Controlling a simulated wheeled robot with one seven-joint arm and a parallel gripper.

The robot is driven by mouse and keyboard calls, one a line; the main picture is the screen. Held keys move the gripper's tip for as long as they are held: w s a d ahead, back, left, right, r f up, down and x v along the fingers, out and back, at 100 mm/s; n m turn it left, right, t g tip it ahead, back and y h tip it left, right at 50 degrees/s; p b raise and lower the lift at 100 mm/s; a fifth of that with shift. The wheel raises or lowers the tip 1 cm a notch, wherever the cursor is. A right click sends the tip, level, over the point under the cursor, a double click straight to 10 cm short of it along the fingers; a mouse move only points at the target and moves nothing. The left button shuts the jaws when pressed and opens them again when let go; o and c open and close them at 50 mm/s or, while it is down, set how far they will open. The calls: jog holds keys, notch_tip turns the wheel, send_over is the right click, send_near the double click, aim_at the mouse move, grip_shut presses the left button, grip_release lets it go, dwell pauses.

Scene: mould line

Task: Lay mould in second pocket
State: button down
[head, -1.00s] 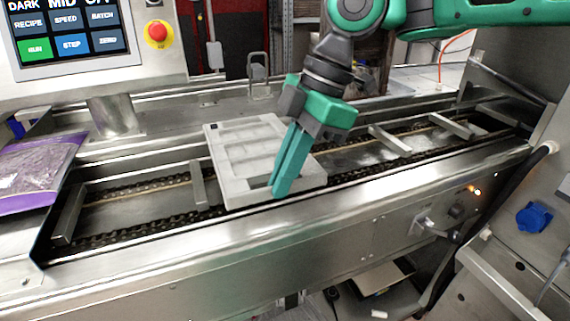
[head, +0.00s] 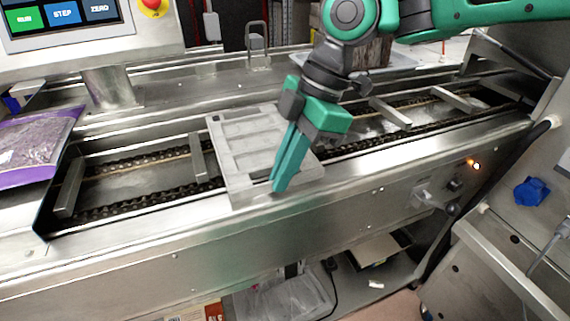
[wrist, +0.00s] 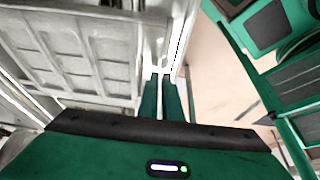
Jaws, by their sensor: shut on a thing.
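The mould (head: 250,139) is a pale grey rectangular tray with shallow recesses. In the head view it lies across the chain conveyor, just right of a metal crossbar (head: 197,157); its near edge overlaps the front rail. It looks roughly level, but I cannot tell whether it rests on the chains or hangs above them. My gripper (head: 279,184) is shut on its near right edge, fingers pointing down. In the wrist view the mould (wrist: 85,50) fills the left side, with the fingers (wrist: 165,85) at its edge. The mould hides the conveyor beneath it.
More crossbars (head: 390,112) divide the conveyor (head: 130,178) into pockets; the leftmost bar (head: 69,188) is near its left end. A purple bag (head: 38,145) lies at left, below the control panel (head: 70,15). The steel front rail (head: 150,222) runs along the near side.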

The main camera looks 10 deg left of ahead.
jog(key=c, duration=1.9)
grip_release()
jog(key=shift+o, duration=0.2)
jog(key=v, duration=1)
jog(key=shift+w+r, duration=0.2)
jog(key=shift+r, duration=0.15)
jog(key=shift+d, duration=0.1)
